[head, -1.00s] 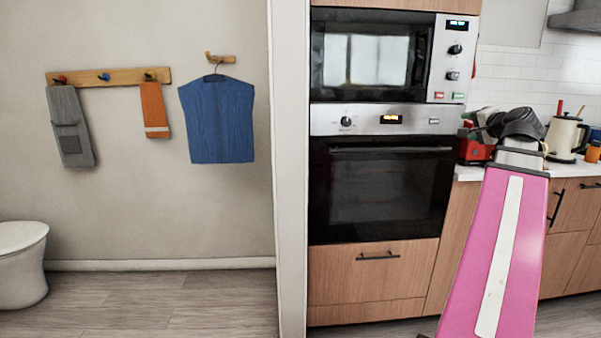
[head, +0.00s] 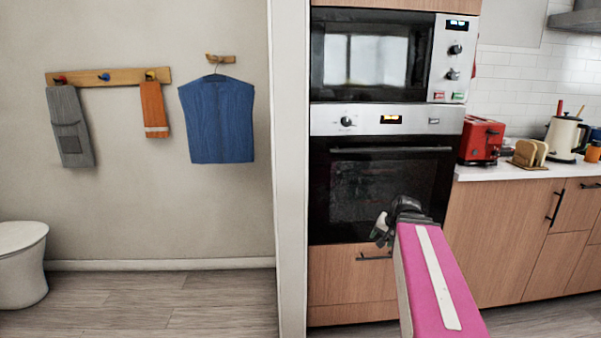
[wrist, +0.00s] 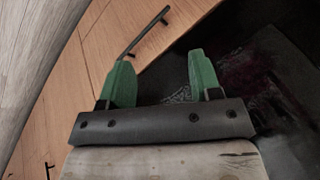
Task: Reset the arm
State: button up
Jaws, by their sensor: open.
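My pink arm reaches up from the bottom of the head view, with its dark end in front of the oven. My gripper (wrist: 160,82) shows in the wrist view as two green fingers standing well apart, with nothing between them. In the head view the gripper's fingers are mostly hidden or too small to make out. The wrist view is tilted and looks past the fingers at a wooden drawer front (wrist: 105,50) with a dark handle and the dark oven door (wrist: 285,110).
A wall oven (head: 385,185) sits under a microwave (head: 370,60). On the counter at right stand a red toaster (head: 481,140), bread slices in a holder (head: 528,153) and a cream kettle (head: 564,136). A white wall edge (head: 291,170) stands left of the oven.

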jog(key=s+a+f+n+g+h, duration=0.1)
jog(key=s+a+f+n+g, duration=0.1)
jog(key=s+a+f, duration=0.3)
jog(key=s+a+f+n+g+h, duration=0.1)
jog(key=s+a+f+n+g, duration=0.2)
jog(key=f, duration=0.8)
jog(key=shift+s+a+f+h, duration=0.35)
jog(key=shift+s+a, duration=0.55)
jog(key=shift+s, duration=0.15)
